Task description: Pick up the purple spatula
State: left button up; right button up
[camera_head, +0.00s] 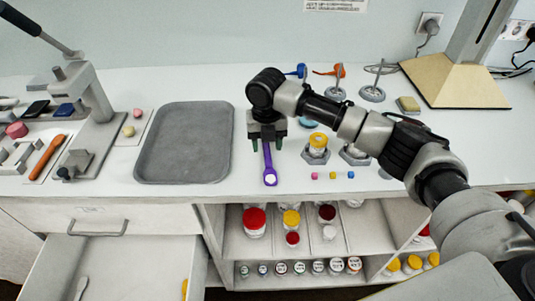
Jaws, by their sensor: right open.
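The purple spatula (268,162) lies on the white counter, to the right of the grey tray. Its wider end, with a pale round spot, points to the counter's front edge. My right gripper (266,145) points down over the far part of the spatula. Its two fingers are apart, one on each side of the spatula's shaft. The gripper hides the spatula's far end. I cannot tell whether the fingers touch it. My left gripper is not in view.
The grey tray (186,179) is left of the spatula. Small coloured cubes (332,175) and a yellow-lidded jar (318,141) stand to the right. A lever press (98,125) is at the left. Below, a drawer (120,260) is open beside shelves of jars.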

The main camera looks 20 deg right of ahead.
jog(key=shift+f, duration=0.5)
grip_shut()
jog(key=shift+r, duration=0.2)
